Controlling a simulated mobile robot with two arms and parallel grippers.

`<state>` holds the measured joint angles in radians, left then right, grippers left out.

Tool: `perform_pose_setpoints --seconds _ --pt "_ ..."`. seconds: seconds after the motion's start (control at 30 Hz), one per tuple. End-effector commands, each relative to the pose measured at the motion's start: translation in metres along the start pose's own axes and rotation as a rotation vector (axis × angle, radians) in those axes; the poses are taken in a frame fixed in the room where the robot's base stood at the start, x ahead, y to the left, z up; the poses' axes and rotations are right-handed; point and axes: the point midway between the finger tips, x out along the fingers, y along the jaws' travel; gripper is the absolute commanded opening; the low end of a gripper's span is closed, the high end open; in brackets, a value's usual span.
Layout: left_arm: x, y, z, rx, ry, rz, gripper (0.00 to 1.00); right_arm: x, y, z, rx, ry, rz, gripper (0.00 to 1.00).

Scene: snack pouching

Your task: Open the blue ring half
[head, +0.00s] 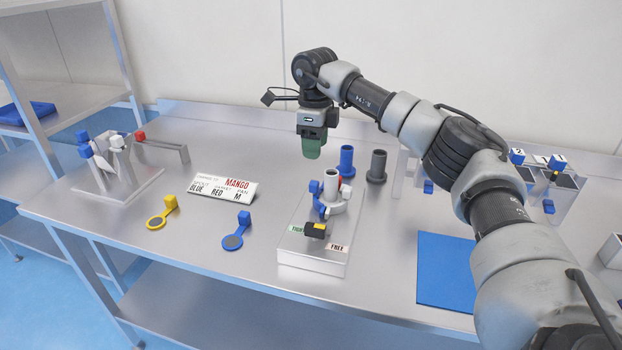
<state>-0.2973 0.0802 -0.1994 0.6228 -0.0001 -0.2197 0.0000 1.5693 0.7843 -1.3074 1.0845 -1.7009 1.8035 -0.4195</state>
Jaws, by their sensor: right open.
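The fixture (311,263) stands at the table's middle, with a grey upright tube (331,186) on it. A blue ring half (320,208) with a blue block handle sits at the tube's left side, next to a pale grey ring part (340,207). From this view I cannot tell whether it is fully closed around the tube. My right gripper (312,148), with green fingers, is open. It hangs above and behind the fixture, apart from the blue ring half, and appears empty. My left gripper is not in view.
A black and yellow lever (316,230) sits on the fixture's front, by green and "FREE" labels. Blue (346,161) and dark grey (377,166) cylinders stand behind. A sign (223,189), yellow paddle (157,219) and blue paddle (233,241) lie left; a blue mat (445,270) lies right.

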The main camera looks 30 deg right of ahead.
Motion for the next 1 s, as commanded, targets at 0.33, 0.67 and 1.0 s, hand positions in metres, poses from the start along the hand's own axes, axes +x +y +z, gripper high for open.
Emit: perform_pose_setpoints --seconds 0.33,0.67,1.0 --pt "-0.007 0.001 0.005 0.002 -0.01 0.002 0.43 0.063 0.002 0.0 -0.002 0.003 0.005 0.49" --pt "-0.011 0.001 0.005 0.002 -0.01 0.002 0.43 0.1 0.002 0.001 -0.002 -0.002 0.003 0.49" --pt "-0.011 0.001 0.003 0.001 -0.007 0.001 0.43 0.103 0.002 0.002 -0.002 -0.003 0.003 0.44"
